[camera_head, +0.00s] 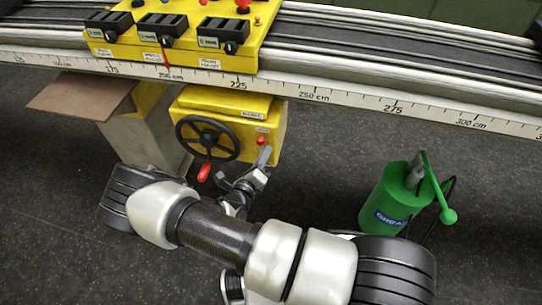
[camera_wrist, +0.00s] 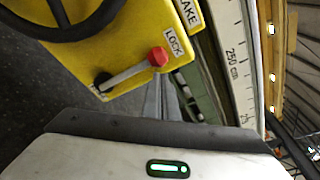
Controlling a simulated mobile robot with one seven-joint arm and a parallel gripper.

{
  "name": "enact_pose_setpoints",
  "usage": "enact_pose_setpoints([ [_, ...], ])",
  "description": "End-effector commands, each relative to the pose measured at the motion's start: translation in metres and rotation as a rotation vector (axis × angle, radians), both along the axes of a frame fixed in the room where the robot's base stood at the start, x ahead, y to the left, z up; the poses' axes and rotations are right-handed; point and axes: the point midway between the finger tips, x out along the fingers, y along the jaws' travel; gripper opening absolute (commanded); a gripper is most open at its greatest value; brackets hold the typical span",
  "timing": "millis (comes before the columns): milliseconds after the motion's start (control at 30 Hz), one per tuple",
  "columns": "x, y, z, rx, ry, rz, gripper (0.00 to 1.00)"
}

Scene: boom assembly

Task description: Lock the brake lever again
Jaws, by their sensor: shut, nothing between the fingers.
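The brake lever (camera_wrist: 128,74) is a grey bar with a red knob (camera_wrist: 158,57) on the yellow box. It runs from its dark pivot toward the edge, and the knob lies close to the LOCK label (camera_wrist: 173,42). In the head view the red knob (camera_head: 261,140) shows at the box's lower right front. My gripper (camera_head: 265,152) is in front of the box, its fingers together and empty, with the tips near the knob. In the wrist view my gripper (camera_wrist: 162,84) has its fingertips just below the knob; I cannot tell whether they touch it.
A black handwheel (camera_head: 207,138) with a red handle is left of the lever on the yellow box (camera_head: 225,103). A ruler-marked rail (camera_head: 330,97) runs above. A green grease canister (camera_head: 392,198) stands on the floor at right. A brown board (camera_head: 80,97) juts out at left.

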Motion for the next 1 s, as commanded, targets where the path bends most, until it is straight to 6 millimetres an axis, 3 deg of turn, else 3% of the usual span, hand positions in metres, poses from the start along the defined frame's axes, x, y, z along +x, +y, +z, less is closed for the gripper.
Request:
enact_pose_setpoints([
  [1000, -0.0011, 0.0081, -0.0041, 0.001, 0.000, -0.001, 0.00],
])
